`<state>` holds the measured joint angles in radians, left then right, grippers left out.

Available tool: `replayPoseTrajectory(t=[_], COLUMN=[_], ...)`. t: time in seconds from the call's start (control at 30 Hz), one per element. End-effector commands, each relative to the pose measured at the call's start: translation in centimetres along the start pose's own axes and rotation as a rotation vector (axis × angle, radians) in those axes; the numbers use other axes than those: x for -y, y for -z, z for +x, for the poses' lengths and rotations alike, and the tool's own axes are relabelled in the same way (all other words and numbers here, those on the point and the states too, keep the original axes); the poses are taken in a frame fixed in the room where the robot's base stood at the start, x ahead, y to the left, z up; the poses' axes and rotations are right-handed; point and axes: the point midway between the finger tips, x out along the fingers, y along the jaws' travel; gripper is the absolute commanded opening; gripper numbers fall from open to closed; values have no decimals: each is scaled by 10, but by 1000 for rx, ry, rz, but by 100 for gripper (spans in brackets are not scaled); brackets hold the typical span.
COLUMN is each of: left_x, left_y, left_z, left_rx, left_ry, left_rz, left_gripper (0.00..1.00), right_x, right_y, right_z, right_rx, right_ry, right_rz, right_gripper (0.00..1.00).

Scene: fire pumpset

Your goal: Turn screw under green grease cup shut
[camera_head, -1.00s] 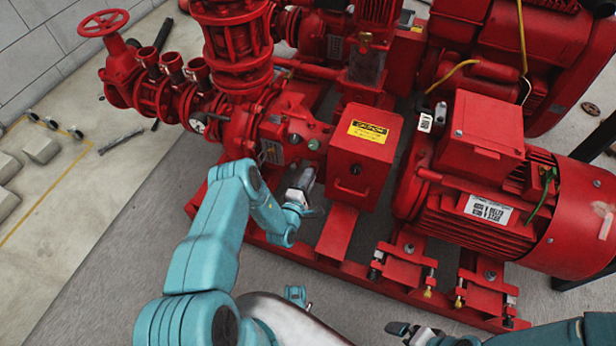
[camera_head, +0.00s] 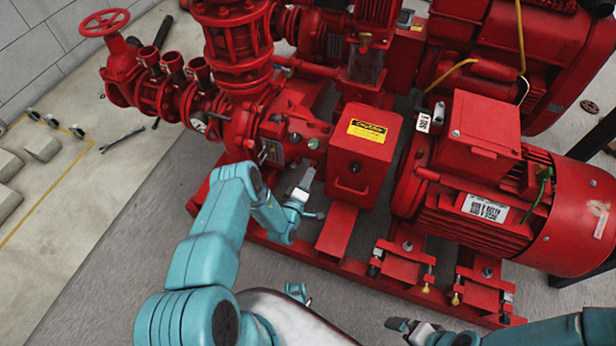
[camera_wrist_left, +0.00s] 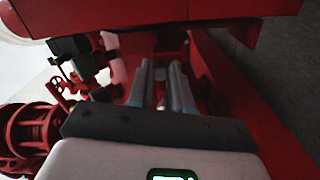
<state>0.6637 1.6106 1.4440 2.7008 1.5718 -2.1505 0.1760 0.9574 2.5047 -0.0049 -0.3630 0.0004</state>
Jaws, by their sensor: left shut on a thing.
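The green grease cup (camera_head: 313,143) is a small pale green knob on the red pump housing, left of the box with the yellow caution label. My left gripper (camera_head: 307,174) reaches up just below the cup, at the box's left side. In the left wrist view its two bluish-grey fingers (camera_wrist_left: 161,88) run close together towards red metal. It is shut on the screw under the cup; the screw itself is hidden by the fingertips. My right gripper (camera_head: 397,324) is at the bottom edge, in front of the pumpset and away from the cup; its jaws are unclear.
The red box (camera_head: 361,155) stands close to the right of my left gripper. The big red motor (camera_head: 490,190) is further right. The red base frame (camera_head: 335,232) runs below. Grey floor (camera_head: 120,240) is free at the left.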

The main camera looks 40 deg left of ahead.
Motion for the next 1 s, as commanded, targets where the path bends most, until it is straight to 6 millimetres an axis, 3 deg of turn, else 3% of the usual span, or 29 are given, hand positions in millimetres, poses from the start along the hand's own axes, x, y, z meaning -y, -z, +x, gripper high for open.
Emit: replayPoseTrajectory(t=[0.3, 0.33, 0.4, 0.77, 0.87, 1.0], left_x=[1, 1, 1, 0, -1, -2], left_y=[1, 1, 1, 1, 1, 2], left_z=[0, 0, 0, -4, -18, -52], left_rx=[-4, -4, -3, -2, -1, -3], left_ry=[2, 2, 2, 2, 4, 8], left_rz=[2, 2, 1, 0, 0, -2], left_gripper=[0, 23, 45, 45, 45, 45], right_x=[0, 0, 0, 1, 3, 7], right_y=[0, 0, 0, 0, 0, 0], right_z=[0, 0, 0, -2, -8, -18], right_rx=[0, 0, 0, 0, 0, 0], right_ry=[0, 0, 0, 0, 0, 0], right_rz=[0, 0, 0, 0, 0, 0], right_gripper=[100, 100, 100, 100, 100, 100])
